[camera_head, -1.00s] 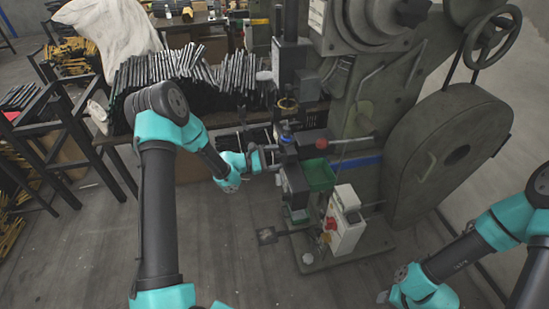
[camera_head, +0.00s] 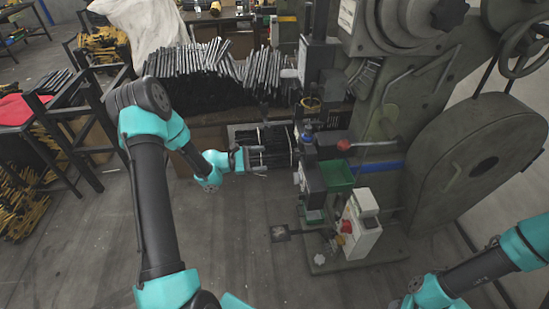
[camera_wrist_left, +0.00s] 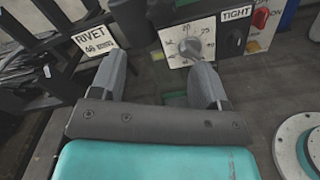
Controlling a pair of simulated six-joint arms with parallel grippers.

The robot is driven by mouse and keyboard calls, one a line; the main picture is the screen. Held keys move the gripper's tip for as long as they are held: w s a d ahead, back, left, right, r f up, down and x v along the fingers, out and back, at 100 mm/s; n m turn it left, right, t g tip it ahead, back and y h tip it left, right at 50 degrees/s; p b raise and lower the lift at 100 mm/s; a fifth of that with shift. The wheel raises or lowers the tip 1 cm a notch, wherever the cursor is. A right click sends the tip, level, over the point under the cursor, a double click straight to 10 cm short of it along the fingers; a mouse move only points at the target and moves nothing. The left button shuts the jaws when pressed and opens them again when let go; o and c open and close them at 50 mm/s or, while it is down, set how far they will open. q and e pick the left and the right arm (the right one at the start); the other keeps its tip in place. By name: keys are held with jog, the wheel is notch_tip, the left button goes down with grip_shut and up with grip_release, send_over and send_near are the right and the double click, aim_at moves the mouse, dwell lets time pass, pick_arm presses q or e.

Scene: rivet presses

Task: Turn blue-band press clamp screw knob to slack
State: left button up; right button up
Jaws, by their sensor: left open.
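The grey press (camera_head: 400,120) carries a blue band (camera_head: 382,167) low on its body. A small blue part (camera_head: 307,138) shows on its front column. In the left wrist view a grey knob (camera_wrist_left: 190,46) sits on a white dial plate with numbers, near a sign reading TIGHT (camera_wrist_left: 237,13); I cannot tell for sure that it is the clamp screw knob. My left gripper (camera_head: 262,158) is open and empty, left of the column and apart from it. In the left wrist view its fingers (camera_wrist_left: 160,75) stand wide, short of the dial. My right gripper (camera_head: 408,300) is small at the lower right; its jaws are unclear.
A red-ended lever (camera_head: 343,145) and a green bin (camera_head: 336,174) are at the press front. A control box (camera_head: 360,228) with a red button stands below. Black rods (camera_head: 200,85) are heaped on the bench behind.

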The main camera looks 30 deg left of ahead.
pick_arm(q)
jog(key=shift+v, duration=2.2)
jog(key=d+f+m+g+y, duration=0.2)
jog(key=d+f+m+y, duration=0.6)
jog(key=d+f, duration=0.35)
jog(key=s+d+f+m+g+y, duration=0.1)
jog(key=s+d+m+g, duration=0.3)
jog(key=s, duration=0.6)
jog(key=s+d+f+m+g+y, duration=0.1)
jog(key=s+d+f+m+g, duration=0.2)
jog(key=s, duration=0.6)
jog(key=d+f+m, duration=0.1)
jog(key=m, duration=0.1)
jog(key=shift+s+f+m+g+y, duration=0.25)
jog(key=shift+s+m+g+y, duration=0.15)
